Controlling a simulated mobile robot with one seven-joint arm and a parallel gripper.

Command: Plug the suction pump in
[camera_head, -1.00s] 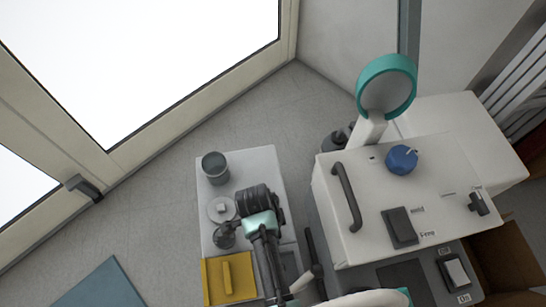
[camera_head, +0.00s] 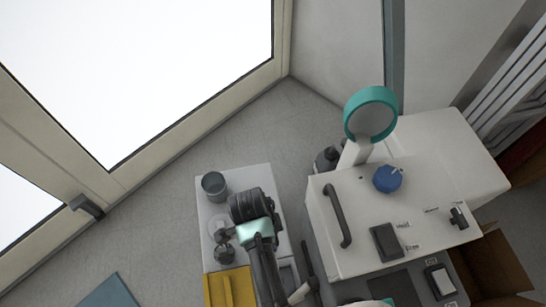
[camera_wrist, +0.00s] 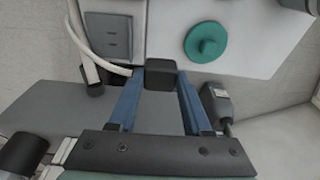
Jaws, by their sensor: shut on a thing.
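In the wrist view, my gripper (camera_wrist: 160,76) has its two blue fingers on either side of a dark block (camera_wrist: 162,74), which looks like a plug, and is shut on it. A grey panel with small slots (camera_wrist: 108,36), like a socket, is on the white surface just beyond and left of the block. A gap between block and panel seems to show, but its depth is unclear. In the head view, my arm hides the fingers and the block. I cannot tell which unit is the suction pump.
A white cable (camera_wrist: 88,45) runs left of the fingers. A dark grey plug-like piece (camera_wrist: 216,101) is close on the right. A teal disc (camera_wrist: 206,42) is on the white surface. In the head view, a white machine (camera_head: 330,240) stands right of my arm; a grey cup (camera_head: 214,186) is left.

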